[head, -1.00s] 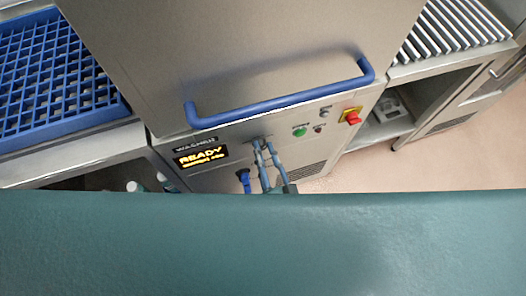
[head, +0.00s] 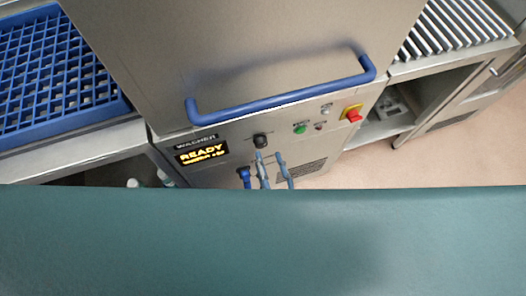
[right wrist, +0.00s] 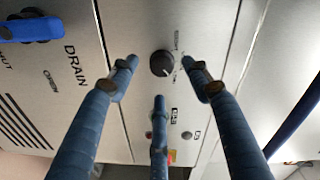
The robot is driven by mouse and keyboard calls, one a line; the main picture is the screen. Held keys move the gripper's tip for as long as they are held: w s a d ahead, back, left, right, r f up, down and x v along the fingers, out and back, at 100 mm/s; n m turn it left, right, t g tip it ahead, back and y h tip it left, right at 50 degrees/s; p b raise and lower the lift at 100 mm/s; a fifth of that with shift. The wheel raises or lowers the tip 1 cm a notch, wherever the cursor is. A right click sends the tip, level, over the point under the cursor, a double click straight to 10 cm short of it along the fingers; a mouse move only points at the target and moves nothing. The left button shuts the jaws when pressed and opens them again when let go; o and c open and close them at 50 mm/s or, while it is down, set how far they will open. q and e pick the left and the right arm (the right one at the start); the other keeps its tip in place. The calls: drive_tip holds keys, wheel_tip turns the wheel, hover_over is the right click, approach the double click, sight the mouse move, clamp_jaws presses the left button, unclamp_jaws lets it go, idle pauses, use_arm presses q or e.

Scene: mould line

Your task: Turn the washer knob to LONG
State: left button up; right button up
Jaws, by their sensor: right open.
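The washer knob (head: 260,141) is a dark round knob on the steel front panel, right of the lit READY display (head: 202,152). In the right wrist view the knob (right wrist: 162,63) carries a light mark at its lower right edge. The small lettering beside it is too small to read. My right gripper (head: 269,157) is open and empty, its blue fingers pointing at the panel just below the knob in the head view. In the right wrist view the knob appears between the fingertips, with visible space on both sides. My left gripper is not in view.
A blue door handle (head: 285,100) juts out above the panel. A green button (head: 300,128) and a red emergency stop (head: 352,115) sit right of the knob. A blue drain lever (right wrist: 32,29) is near the gripper. A blue rack (head: 60,75) lies at left.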

drive_tip(key=v, duration=0.8)
drive_tip(key=shift+w+a, duration=0.1)
